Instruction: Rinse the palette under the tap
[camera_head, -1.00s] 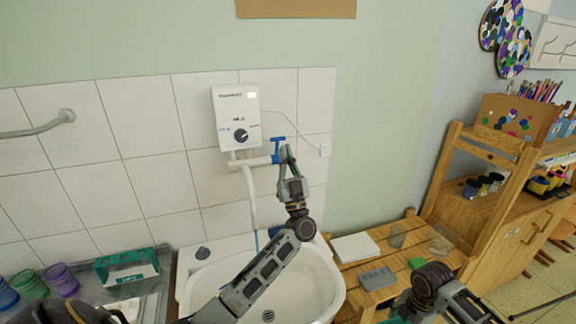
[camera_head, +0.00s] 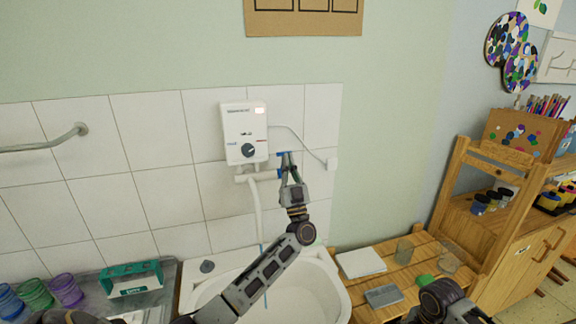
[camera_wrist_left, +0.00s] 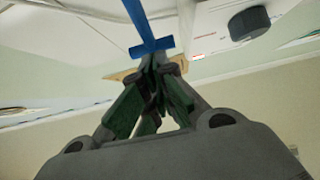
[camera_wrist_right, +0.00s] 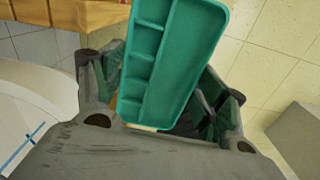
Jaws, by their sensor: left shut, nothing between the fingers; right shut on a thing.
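The teal palette (camera_wrist_right: 165,65) has several compartments and shows in the right wrist view, where my right gripper (camera_wrist_right: 165,118) is shut on its near end. It is tilted beside the white sink (camera_wrist_right: 30,95). My left gripper (camera_head: 287,160) is shut and empty, its fingertips at the blue tap handle (camera_head: 280,154). The handle's T shape also shows just beyond the fingertips in the left wrist view (camera_wrist_left: 152,48); I cannot tell if they touch. A white spout pipe (camera_head: 257,212) hangs over the sink. A thin blue line (camera_head: 262,262) runs below it; I cannot tell if it is water.
A white heater (camera_head: 243,130) hangs on the tiles. Coloured cups (camera_head: 66,290) and a teal box (camera_head: 130,280) stand left of the sink. A wooden slatted table (camera_head: 415,268) at right bears a white pad (camera_head: 360,262), a grey block (camera_head: 383,296) and glasses.

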